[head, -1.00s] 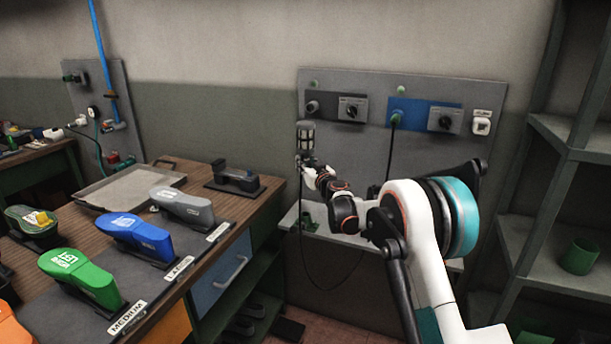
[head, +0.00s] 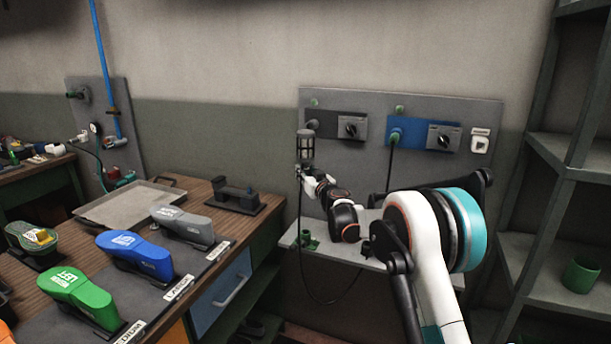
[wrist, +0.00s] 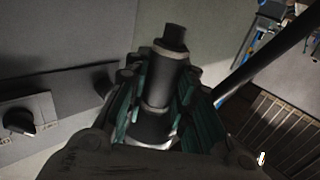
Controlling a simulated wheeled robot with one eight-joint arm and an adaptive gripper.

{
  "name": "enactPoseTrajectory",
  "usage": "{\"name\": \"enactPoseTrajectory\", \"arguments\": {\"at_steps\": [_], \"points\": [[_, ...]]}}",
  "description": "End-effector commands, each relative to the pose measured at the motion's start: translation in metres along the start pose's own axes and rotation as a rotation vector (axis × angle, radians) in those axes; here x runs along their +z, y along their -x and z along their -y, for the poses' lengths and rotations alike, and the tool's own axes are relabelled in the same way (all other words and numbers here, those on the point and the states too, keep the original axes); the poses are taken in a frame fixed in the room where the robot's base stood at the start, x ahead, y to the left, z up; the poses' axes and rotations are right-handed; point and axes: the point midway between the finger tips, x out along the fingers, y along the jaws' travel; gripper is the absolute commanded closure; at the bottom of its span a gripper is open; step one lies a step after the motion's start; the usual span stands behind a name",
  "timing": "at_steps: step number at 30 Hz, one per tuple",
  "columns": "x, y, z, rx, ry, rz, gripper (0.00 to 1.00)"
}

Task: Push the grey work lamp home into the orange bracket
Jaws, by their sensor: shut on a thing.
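In the wrist view my gripper (wrist: 158,110) has green-padded fingers on both sides of the dark, cylindrical lamp body (wrist: 160,85). A dark cable (head: 299,235) hangs below my gripper in the head view. I cannot make out the orange bracket in either view. My gripper and arm hide part of the panel, and contact between lamp and panel cannot be told.
The wall panel (head: 350,170) carries knobs and a blue plate with a plugged cable (head: 389,170). A grey shelf (head: 350,252) juts out below. A workbench (head: 235,222) with coloured shoe-shaped forms stands left. A shelf rack (head: 568,205) stands right.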

Motion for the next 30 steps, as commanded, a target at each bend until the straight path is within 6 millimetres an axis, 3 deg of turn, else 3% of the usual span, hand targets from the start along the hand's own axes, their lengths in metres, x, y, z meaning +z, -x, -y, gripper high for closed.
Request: {"name": "enactPoseTrajectory", "arguments": {"at_steps": [18,30], "points": [[-0.028,0.0,0.0,0.0,0.0,0.0,1.0],[-0.028,0.0,0.0,0.0,0.0,0.0,1.0]]}}
